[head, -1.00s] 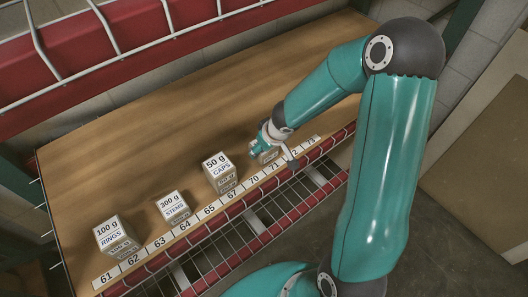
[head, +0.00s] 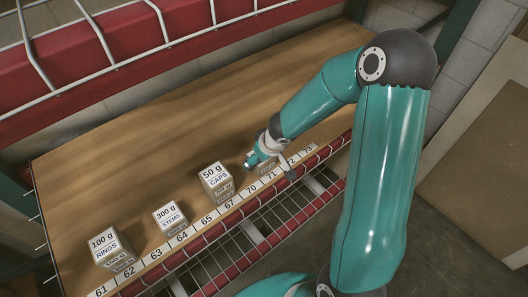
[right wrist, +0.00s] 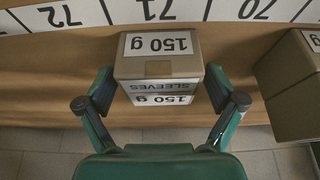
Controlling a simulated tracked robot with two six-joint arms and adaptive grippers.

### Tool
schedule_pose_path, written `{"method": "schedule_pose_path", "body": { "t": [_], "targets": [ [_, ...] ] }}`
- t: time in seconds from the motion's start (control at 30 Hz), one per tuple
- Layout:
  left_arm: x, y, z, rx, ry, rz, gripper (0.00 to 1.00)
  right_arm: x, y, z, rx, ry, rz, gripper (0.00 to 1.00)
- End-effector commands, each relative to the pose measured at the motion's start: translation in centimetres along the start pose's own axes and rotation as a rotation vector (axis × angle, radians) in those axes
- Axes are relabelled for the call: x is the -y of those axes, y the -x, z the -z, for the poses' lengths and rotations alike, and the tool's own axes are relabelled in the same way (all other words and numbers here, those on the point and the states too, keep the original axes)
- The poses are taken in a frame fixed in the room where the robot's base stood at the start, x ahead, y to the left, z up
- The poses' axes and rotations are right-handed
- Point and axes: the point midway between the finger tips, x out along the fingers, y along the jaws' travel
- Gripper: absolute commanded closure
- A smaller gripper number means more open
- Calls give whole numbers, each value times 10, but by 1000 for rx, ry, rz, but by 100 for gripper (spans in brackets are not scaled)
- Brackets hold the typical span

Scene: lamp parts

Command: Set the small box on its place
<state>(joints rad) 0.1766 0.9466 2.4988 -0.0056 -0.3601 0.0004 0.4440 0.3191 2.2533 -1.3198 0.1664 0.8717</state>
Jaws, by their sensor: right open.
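The small box (right wrist: 158,56) is a brown carton with white labels reading 150 g and SLEEVES. It stands upright on the wooden shelf beside number 71, and in the head view the box (head: 267,167) is partly hidden by my right gripper. My right gripper (right wrist: 160,92) is open, with one finger on each side of the box's lower part in the wrist view. Both fingers look close to its sides; I cannot tell whether they touch. My left gripper is not in view.
A 50 g CAPS box (head: 216,182), a 300 g STEMS box (head: 170,217) and a 100 g RINGS box (head: 110,249) stand left along the numbered strip (head: 206,221). Red rail and wire mesh edge the shelf. The wood behind the boxes is clear.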

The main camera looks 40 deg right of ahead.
Motion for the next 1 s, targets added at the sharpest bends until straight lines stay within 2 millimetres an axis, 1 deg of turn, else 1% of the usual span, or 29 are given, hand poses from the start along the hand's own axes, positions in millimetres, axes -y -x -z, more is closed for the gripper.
{"method": "schedule_pose_path", "body": {
  "t": [0.17, 0.4, 0.5, 0.6, 0.7, 0.8, 1.0],
  "targets": [
    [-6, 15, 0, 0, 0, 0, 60, 0, 25, 2, -2, -3, -1, 7],
    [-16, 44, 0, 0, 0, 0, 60, 0, 76, 3, -2, -2, -1, 7],
    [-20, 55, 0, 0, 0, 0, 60, 0, 94, 3, -2, -2, 0, 7],
    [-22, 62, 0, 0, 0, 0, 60, 0, 108, 2, -2, -1, 0, 7],
    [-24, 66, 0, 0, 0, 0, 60, 0, 117, 1, 0, 0, 0, 7],
    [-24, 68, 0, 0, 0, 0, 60, 0, 120, 1, 1, 0, 1, 7],
    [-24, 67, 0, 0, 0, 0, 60, 0, 120, 0, 1, 1, 1, 7]
  ]
}}
